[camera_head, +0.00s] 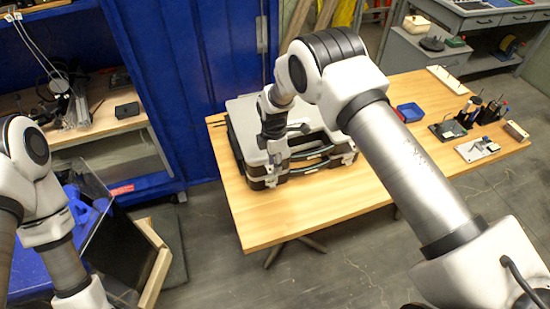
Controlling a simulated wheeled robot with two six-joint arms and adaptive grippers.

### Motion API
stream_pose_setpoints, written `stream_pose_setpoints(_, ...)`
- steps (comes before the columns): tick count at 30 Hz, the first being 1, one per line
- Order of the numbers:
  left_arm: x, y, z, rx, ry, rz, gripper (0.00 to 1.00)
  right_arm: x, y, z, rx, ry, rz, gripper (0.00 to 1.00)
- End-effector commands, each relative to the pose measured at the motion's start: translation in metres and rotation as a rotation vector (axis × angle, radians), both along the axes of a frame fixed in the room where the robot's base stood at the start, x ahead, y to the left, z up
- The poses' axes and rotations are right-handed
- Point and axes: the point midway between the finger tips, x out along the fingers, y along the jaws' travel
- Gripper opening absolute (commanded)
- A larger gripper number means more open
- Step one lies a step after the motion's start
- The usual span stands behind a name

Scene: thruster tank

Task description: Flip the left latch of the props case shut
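The props case (241,108), with a pale grey lid and dark sides, lies closed on the wooden table. A dark handle shows along its front side, with a light latch near the right front corner (349,158). My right gripper (278,158) points down at the left part of the case's front edge, in front of the left latch area. It hides most of the left latch, so I cannot tell that latch's position or whether the gripper touches it. Its fingers are too small and dark to judge. My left arm is at the far left, its gripper out of view.
The wooden table (300,215) has free room in front of the case. A blue tray (409,112), a small dark device (447,130) and pen holders stand on its right. A blue cabinet (185,70) stands behind on the left.

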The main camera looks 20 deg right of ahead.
Motion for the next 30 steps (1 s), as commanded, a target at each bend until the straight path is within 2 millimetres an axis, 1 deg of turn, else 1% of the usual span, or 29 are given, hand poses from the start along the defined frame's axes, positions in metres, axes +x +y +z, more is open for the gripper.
stream_pose_setpoints(3,0.0,0.0,0.0024,0.0,0.0,0.0,0.0,-0.0003,-0.0001,-0.0053,0.0,-0.001,0.0,0.35)
stream_pose_setpoints(8,0.0,0.0,0.0015,0.0,0.0,0.0,0.0,-0.0003,-0.0002,-0.006,0.0,-0.001,-0.001,0.35)
stream_pose_setpoints(11,0.0001,0.0,0.0015,0.0,0.0,0.0,0.0,-0.0004,-0.0002,-0.0059,0.0,-0.001,-0.001,0.04)
stream_pose_setpoints(12,0.0001,0.0,0.0015,0.0,0.0,0.0,0.0,-0.0004,-0.0002,-0.0058,0.0,-0.001,-0.001,0.0)
stream_pose_setpoints(23,0.0001,0.0,0.0025,0.0,0.0,0.0,0.0,-0.0015,0.0001,-0.0062,0.0,-0.012,0.0,0.0)
stream_pose_setpoints(30,0.0001,0.0001,0.0074,0.0,0.0,0.0,0.0,-0.005,0.0005,-0.0085,0.004,-0.091,0.0,0.0)
